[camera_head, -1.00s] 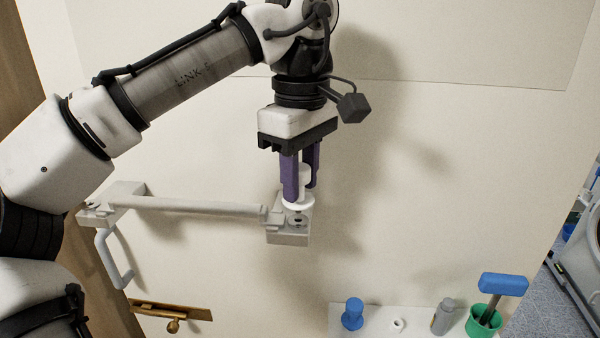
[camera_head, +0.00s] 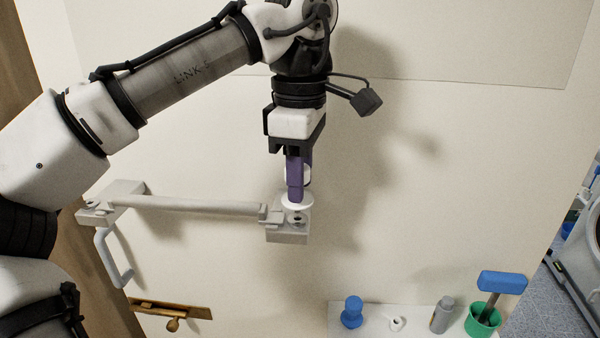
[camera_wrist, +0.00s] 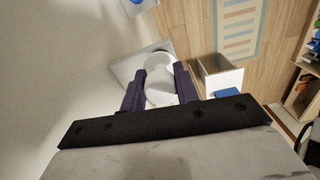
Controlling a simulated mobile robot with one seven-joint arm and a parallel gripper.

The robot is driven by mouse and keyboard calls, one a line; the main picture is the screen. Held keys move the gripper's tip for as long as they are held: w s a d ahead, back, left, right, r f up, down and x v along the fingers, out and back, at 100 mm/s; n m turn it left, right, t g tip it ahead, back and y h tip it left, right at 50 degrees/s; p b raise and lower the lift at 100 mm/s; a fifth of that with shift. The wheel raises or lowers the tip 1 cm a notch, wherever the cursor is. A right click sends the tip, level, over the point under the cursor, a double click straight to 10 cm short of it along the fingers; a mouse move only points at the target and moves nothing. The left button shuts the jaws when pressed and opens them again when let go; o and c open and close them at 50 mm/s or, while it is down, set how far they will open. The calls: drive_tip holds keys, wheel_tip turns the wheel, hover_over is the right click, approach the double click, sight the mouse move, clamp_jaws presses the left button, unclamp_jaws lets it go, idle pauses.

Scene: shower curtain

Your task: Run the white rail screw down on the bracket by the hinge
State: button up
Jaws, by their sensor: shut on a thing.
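The white rail screw (camera_head: 297,205) has a broad round flange. My gripper (camera_head: 297,198) points down and is shut on its upper part, right over the bracket (camera_head: 288,232) at the right end of the pale rail (camera_head: 200,205). The flange is just above the bracket's hole; I cannot tell whether the screw's tip is in it. In the wrist view the white screw (camera_wrist: 160,88) sits between my purple fingers (camera_wrist: 160,92), with the bracket (camera_wrist: 126,70) behind it. A second bracket (camera_head: 97,212) holds the rail's left end.
A pale handle loop (camera_head: 113,258) hangs below the left bracket, with a brass latch (camera_head: 170,312) lower down. A white shelf (camera_head: 375,316) at the bottom carries a blue knob (camera_head: 352,312), a small white piece (camera_head: 397,324), a grey bottle (camera_head: 441,315) and a green cup (camera_head: 482,322) with a blue-headed tool.

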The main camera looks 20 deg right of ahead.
drive_tip(key=shift+f+b, duration=0.4)
drive_tip(key=shift+f, duration=0.45)
idle(0.6)
drive_tip(key=o, duration=0.4)
clamp_jaws()
drive_tip(key=shift+s+r+m+p, duration=0.1)
drive_tip(key=shift+r+m+p, duration=0.1)
drive_tip(key=shift+m+p, duration=1.1)
drive_tip(key=shift+m, duration=0.3)
drive_tip(key=shift+a+f+m, duration=0.1)
drive_tip(key=shift+f+m, duration=0.15)
drive_tip(key=shift+m, duration=0.65)
